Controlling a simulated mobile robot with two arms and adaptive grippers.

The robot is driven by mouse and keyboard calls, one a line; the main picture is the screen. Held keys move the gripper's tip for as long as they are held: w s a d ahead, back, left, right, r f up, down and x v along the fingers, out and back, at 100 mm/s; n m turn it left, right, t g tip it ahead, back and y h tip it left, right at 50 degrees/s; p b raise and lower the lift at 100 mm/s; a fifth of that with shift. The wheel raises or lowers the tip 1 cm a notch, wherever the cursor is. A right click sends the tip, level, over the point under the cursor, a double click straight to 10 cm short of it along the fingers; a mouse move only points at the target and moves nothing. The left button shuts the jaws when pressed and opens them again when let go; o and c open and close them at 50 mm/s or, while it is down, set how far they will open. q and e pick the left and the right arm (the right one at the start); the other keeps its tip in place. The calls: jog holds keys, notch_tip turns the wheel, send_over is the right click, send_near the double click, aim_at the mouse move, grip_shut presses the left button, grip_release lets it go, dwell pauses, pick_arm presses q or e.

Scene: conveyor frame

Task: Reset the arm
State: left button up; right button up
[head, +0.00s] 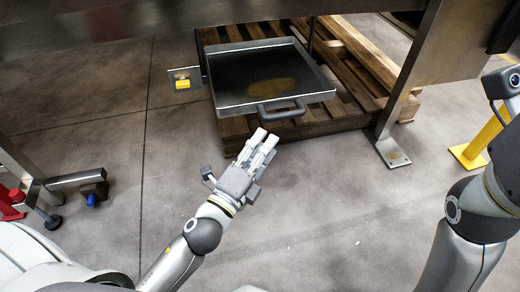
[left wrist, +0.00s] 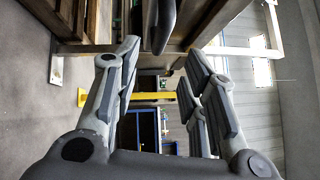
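My left gripper (head: 264,138) is in the middle of the head view, just in front of and left of the grey handle (head: 281,110) of a dark metal tray (head: 318,92). In the left wrist view its fingers (left wrist: 165,62) are spread apart with an empty gap. A dark rounded bar (left wrist: 160,24), which looks like the handle, shows at the top between the fingertips; I cannot tell whether they touch. My right arm (head: 470,215) is raised at the right edge of the head view, and its gripper is out of the picture.
The tray rests at a wooden pallet (head: 365,60) under a metal conveyor frame (head: 425,75), with a yellow-marked bracket (head: 183,80) on its left. A frame leg with a foot plate (head: 393,153) and a yellow post (head: 480,143) stand right. The concrete floor around my left gripper is clear.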

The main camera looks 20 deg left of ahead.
pick_arm(q)
jog(key=shift+s+a, duration=0.1)
jog(key=shift+s, duration=0.4)
